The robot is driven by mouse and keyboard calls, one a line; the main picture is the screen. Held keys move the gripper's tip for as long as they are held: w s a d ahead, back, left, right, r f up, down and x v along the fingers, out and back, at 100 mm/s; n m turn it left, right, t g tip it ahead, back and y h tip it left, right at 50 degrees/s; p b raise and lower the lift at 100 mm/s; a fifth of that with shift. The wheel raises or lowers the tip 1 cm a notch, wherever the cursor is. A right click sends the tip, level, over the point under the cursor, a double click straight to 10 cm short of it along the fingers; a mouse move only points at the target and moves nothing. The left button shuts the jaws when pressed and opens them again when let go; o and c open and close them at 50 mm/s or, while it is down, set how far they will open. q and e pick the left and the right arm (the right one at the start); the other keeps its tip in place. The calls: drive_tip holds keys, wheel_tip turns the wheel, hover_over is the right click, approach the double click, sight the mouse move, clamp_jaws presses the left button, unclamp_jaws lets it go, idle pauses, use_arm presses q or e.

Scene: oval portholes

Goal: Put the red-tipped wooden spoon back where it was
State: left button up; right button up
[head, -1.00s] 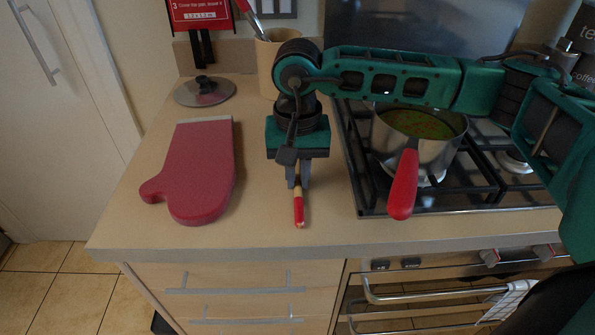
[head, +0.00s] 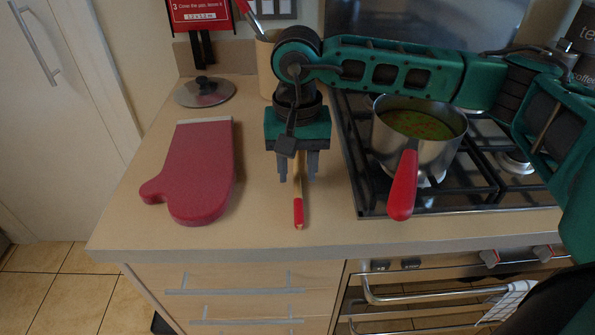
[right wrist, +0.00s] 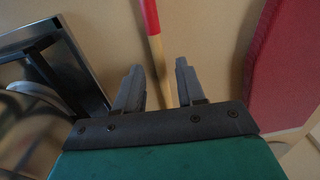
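The red-tipped wooden spoon (head: 298,208) lies on the counter between the red oven mitt and the hob, its red end toward the front edge. My right gripper (head: 298,178) is above its wooden handle with the fingers spread apart, one on each side. In the right wrist view the spoon handle (right wrist: 158,58) runs between the open fingers (right wrist: 158,80) without either finger touching it. The far part of the spoon is hidden under my gripper and arm. My left gripper is not in view.
A red oven mitt (head: 199,172) lies to the left. A pot of soup (head: 398,150) with a red handle stands on the hob (head: 480,195) at right. Behind are a utensil holder (head: 266,66) and a glass lid (head: 205,92). The counter in front is clear.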

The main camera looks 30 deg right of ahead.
wheel_tip(320, 180, up, 10)
drive_tip(key=shift+r, duration=0.2)
idle(0.3)
drive_tip(key=shift+s+a, duration=0.1)
